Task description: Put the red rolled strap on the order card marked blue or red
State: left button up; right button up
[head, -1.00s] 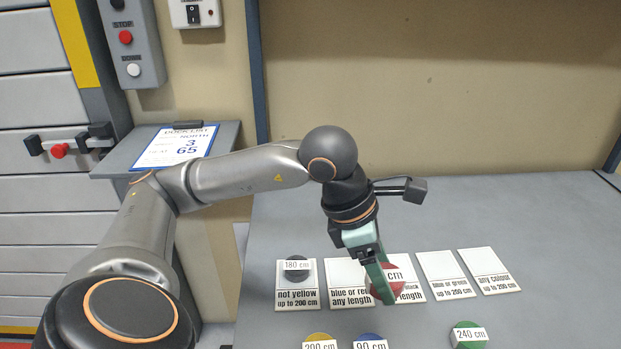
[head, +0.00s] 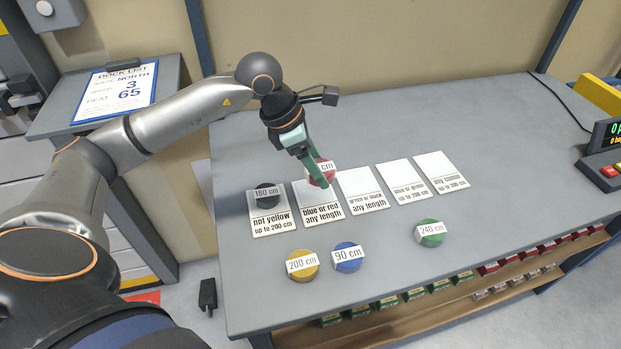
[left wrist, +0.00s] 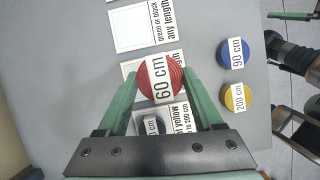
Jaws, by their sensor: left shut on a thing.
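The red rolled strap (head: 321,172) has a white label, which reads 60 cm in the left wrist view (left wrist: 161,78). My left gripper (head: 318,177) is shut on it, with a green finger on each side. The strap is over the upper part of the order card marked blue or red, any length (head: 320,211). I cannot tell whether it touches the card. The card is partly hidden by the strap and fingers in the left wrist view.
A black strap (head: 267,196) lies on the not yellow card (head: 273,225). Cards for green or black (head: 363,190), blue or green (head: 408,179) and any colour (head: 441,172) stand to the right. Yellow (head: 302,265), blue (head: 348,257) and green (head: 431,233) straps lie in front.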

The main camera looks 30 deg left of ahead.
pick_arm(q)
send_over(318, 190)
jog(key=s+a, duration=0.1)
notch_tip(318, 190, down, 5)
jog(key=shift+s, duration=0.1)
jog(key=shift+a+f, duration=0.1)
jog(key=shift+f, duration=1.7)
jog(key=o, duration=1.4)
jog(key=shift+r, duration=0.25)
jog(key=v, duration=1.2)
jog(key=shift+f, duration=0.1)
